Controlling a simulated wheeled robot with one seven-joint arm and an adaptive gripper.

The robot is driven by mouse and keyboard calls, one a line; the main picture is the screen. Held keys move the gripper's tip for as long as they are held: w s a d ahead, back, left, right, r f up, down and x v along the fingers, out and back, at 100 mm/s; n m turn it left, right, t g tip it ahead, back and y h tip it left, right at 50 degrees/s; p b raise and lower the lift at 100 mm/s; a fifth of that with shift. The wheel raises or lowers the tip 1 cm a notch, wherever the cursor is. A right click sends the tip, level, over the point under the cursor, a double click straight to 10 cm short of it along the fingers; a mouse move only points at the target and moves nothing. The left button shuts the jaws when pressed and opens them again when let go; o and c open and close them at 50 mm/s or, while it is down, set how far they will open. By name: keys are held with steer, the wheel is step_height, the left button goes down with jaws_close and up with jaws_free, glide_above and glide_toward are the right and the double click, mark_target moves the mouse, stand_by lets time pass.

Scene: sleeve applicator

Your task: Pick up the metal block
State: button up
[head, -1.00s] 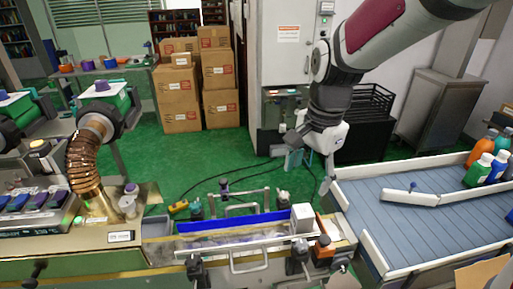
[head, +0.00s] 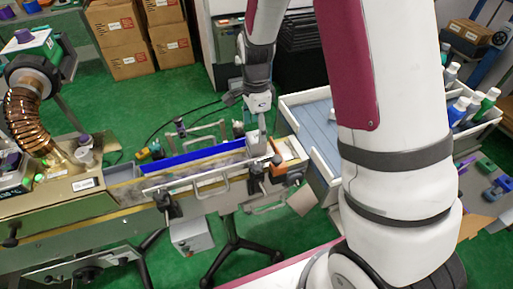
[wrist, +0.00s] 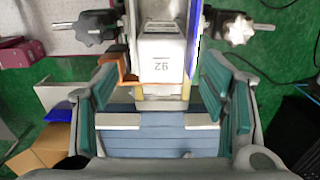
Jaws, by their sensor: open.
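The metal block (wrist: 163,55) is pale silver with "92" marked on it. In the wrist view it lies between and a little beyond the fingertips of my gripper (wrist: 160,78). The fingers, with teal pads, are spread wide and empty, with gaps on both sides of the block. In the head view the block (head: 255,144) sits at the right end of the conveyor rail, mostly hidden by my gripper (head: 258,128) just above it.
An orange bracket (wrist: 110,66) stands close beside the left finger. Black knobs (wrist: 91,27) flank the rail. A blue strip (head: 190,156) runs along the narrow conveyor. A wider slatted conveyor (head: 318,130) with bottles lies to the right.

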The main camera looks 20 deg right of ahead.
mark_target(256, 135)
steer(key=shift+w+f+p, duration=0.1)
steer(key=shift+f+p, duration=0.45)
steer(key=shift+f, duration=2.25)
steer(key=c, duration=1.4)
jaws_close()
steer(key=shift+r, duration=0.15)
